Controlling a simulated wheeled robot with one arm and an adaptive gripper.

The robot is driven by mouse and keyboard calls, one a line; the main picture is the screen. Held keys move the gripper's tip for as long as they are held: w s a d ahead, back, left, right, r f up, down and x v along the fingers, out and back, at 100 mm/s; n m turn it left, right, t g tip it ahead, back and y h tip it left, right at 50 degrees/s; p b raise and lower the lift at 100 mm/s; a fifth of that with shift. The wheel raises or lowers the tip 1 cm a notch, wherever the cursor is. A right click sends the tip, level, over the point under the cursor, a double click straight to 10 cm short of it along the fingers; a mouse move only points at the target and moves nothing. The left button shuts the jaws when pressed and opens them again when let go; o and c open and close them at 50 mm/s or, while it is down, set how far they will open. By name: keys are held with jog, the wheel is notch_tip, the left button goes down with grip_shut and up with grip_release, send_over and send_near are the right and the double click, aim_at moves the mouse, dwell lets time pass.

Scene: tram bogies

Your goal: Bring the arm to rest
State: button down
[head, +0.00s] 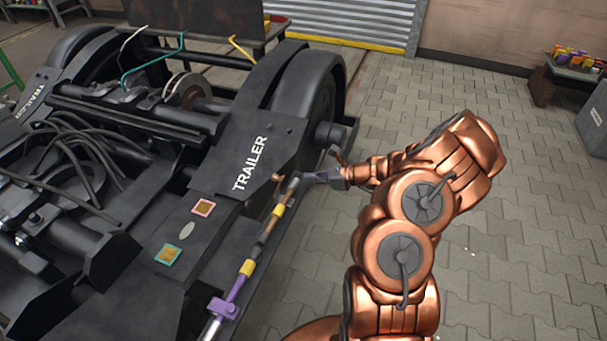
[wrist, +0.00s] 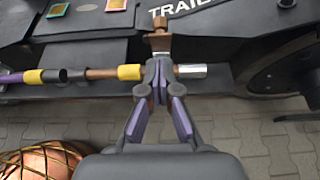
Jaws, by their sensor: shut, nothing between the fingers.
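My copper-coloured arm (head: 425,205) reaches in from the lower right to the side of the black bogie (head: 245,170) marked TRAILER. My gripper (head: 303,177) is at the end of it, by the bogie's side. In the wrist view my gripper (wrist: 160,75) has its purple-padded fingers closed together, with nothing seen between them. The fingertips overlap a copper pipe (wrist: 102,74) with yellow bands in the picture; I cannot tell whether they touch it. A small copper fitting with a square head (wrist: 159,40) shows just beyond the tips.
The pipe runs along the bogie to a purple clamp (head: 228,305). A pink-framed plate (head: 203,208) and a green-framed plate (head: 168,251) lie on the frame. A bench with coloured items (head: 575,65) and a grey bin (head: 594,120) stand far right. Paved floor (head: 530,230) is open right of my arm.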

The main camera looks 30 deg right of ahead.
jog(key=shift+p+v, duration=0.4)
jog(key=shift+v, duration=0.65)
jog(key=s+a+r+n+g+y+p, duration=0.1)
jog(key=s+a+r+n+g+p, duration=0.15)
jog(key=s+a+r+n, duration=0.4)
jog(key=s+a+r+n+g+p, duration=0.1)
jog(key=a+r+n+g, duration=0.25)
jog(key=a+r, duration=0.6)
jog(key=s+a+r+n+g+y+p, duration=0.1)
jog(key=s+a+r+n+g+p, duration=0.2)
jog(key=a+r+n, duration=0.5)
jog(key=s+a+r+n+g+h+p, duration=0.1)
jog(key=s+a+r+n+h, duration=0.1)
jog(key=s, duration=0.5)
jog(key=s+a+r+n+g+h+p, duration=0.1)
jog(key=s+r+n+g+h, duration=0.15)
jog(key=s, duration=0.45)
jog(key=s+d+r+n+h+p, duration=0.3)
jog(key=s+d, duration=0.5)
jog(key=s, duration=0.5)
jog(key=r+n+t+h, duration=0.1)
jog(key=n+h, duration=0.1)
jog(key=h, duration=0.1)
jog(key=shift+r, duration=0.2)
